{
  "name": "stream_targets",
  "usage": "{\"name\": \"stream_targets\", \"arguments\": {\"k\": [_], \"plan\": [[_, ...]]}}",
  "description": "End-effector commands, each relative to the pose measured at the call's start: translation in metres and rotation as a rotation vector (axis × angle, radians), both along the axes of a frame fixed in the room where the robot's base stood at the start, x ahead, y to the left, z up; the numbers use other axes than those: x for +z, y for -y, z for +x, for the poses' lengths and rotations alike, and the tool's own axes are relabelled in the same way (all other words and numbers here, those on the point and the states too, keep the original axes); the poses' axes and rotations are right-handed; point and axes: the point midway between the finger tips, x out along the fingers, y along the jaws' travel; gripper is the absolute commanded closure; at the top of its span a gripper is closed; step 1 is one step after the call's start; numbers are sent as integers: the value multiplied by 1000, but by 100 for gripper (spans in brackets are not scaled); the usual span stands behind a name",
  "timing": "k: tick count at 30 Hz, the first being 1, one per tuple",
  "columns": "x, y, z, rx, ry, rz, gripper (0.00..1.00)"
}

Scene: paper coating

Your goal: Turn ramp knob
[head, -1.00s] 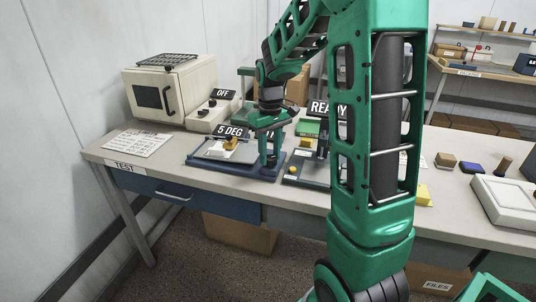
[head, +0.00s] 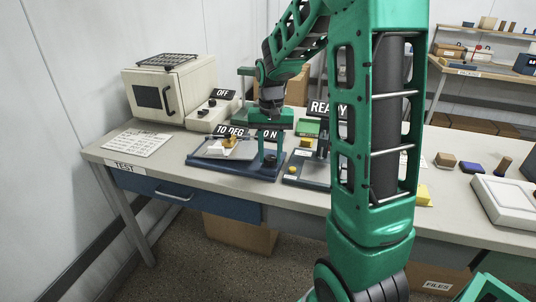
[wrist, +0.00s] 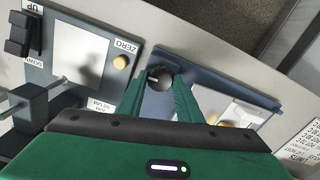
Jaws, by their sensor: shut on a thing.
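The round black ramp knob (wrist: 157,78) with a pale pointer mark sits on a dark blue ramp base (wrist: 205,82) in the wrist view. My gripper (wrist: 160,84) is shut on the knob, with one green finger on each side. In the head view my gripper (head: 271,140) reaches down onto the right part of the ramp device (head: 240,172). A tilted pale plate with a small yellow-brown block (head: 230,141) is on the device's left. A display (head: 232,132) above it seems to read 10 DEG; a second one beside it is partly hidden.
A device with a READY sign (head: 322,108) stands close to the right; in the wrist view its yellow ZERO button (wrist: 120,62) is near my finger. A cream oven (head: 170,92) and a control box marked OFF (head: 212,112) stand behind left.

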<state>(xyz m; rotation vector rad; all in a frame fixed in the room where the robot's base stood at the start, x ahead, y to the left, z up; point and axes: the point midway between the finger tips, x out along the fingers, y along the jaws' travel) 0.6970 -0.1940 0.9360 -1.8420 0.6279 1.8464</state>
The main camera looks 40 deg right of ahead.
Motion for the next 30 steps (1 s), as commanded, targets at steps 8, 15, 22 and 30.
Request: {"name": "stream_targets", "arguments": {"k": [8, 15, 22, 30], "plan": [[1, -1, 2, -137, 4, 0, 90], [1, -2, 2, -186, 6, 0, 90], [1, -2, 3, -193, 6, 1, 90], [1, -3, 3, -190, 6, 1, 51]]}}
